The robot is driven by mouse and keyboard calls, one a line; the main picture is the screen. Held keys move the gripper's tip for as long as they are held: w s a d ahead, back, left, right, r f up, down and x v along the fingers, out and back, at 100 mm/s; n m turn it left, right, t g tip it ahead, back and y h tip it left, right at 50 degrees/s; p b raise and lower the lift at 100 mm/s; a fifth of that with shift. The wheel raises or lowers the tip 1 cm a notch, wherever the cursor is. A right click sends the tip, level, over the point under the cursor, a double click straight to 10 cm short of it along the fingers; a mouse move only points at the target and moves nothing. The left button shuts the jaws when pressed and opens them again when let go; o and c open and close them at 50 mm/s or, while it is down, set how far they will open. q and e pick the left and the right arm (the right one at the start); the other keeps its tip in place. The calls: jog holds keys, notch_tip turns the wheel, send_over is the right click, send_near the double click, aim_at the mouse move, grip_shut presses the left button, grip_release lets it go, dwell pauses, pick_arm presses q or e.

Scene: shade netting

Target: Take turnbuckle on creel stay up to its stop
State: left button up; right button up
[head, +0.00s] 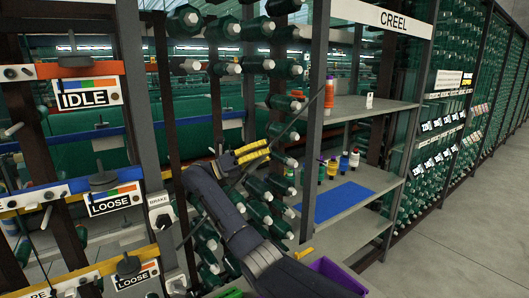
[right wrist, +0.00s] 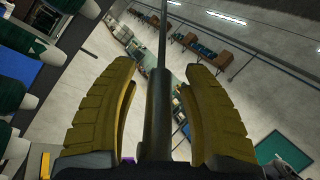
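The turnbuckle (right wrist: 158,115) is a dark grey cylinder on the thin rod of the creel stay (right wrist: 162,35). In the right wrist view it stands between the two yellow fingers of my right gripper (right wrist: 160,68), with a visible gap on both sides. The gripper is open around it, apparently not touching. In the head view my right gripper (head: 250,153) is beside the thin diagonal stay (head: 294,119), in front of the bobbins. There the turnbuckle is hard to make out behind the fingers. My left gripper is out of view.
Green bobbins (head: 258,188) crowd the creel behind my gripper. A shelf unit (head: 350,108) with a blue mat (head: 335,201) and several small spools stands to the right. Posts with IDLE (head: 85,97) and LOOSE (head: 114,201) signs stand left. The floor at right is clear.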

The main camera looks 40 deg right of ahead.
grip_shut()
dwell(0.3)
jog(key=shift+m+t, duration=1.2)
jog(key=shift+t, duration=1.1)
grip_release()
